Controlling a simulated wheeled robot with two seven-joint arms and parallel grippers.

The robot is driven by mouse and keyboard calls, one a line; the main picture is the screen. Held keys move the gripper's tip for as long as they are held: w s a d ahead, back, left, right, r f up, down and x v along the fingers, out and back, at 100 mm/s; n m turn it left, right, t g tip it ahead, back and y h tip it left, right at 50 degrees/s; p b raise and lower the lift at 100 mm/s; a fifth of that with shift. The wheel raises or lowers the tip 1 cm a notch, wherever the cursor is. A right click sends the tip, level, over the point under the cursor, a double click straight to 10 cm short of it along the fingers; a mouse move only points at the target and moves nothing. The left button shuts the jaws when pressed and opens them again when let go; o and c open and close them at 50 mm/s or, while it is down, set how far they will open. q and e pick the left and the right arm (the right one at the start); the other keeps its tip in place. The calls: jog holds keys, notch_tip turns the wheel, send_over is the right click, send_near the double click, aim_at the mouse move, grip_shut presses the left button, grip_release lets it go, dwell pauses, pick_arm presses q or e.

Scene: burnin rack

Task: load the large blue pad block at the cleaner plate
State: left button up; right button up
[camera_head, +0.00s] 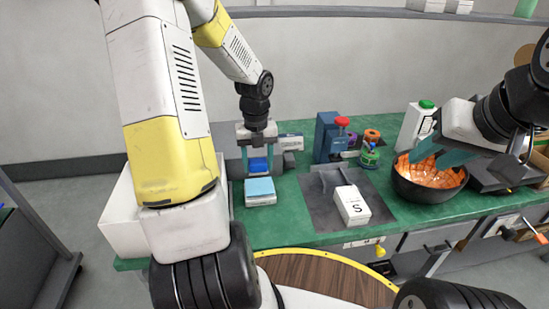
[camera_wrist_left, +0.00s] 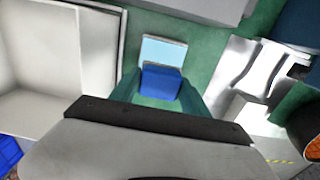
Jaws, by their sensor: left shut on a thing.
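My left gripper (camera_head: 258,168) is shut on a dark blue block (camera_head: 260,164). The block also shows between the teal fingers in the left wrist view (camera_wrist_left: 160,83). Beside it in that view is a light-blue-topped pad (camera_wrist_left: 163,50), probably the cleaner plate. In the head view this pad (camera_head: 260,190) sits on a white base on the green table, just below and in front of the held block. I cannot tell whether the block touches it. My right gripper (camera_head: 441,152) is open, with its teal fingers spread over the dark bowl's rim.
A large white bin (camera_head: 120,222) stands left of the pad. To the right are a grey mat (camera_head: 325,205) with a white box marked S (camera_head: 352,205), a blue device (camera_head: 328,135) and a dark bowl (camera_head: 428,190) with orange contents.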

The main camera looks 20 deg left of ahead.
aim_at(259, 186)
pick_arm(q)
jog(key=shift+w+a, duration=0.1)
jog(key=shift+w, duration=0.25)
jog(key=shift+f, duration=2.9)
jog(key=shift+f, duration=1.05)
jog(key=shift+r, duration=3.55)
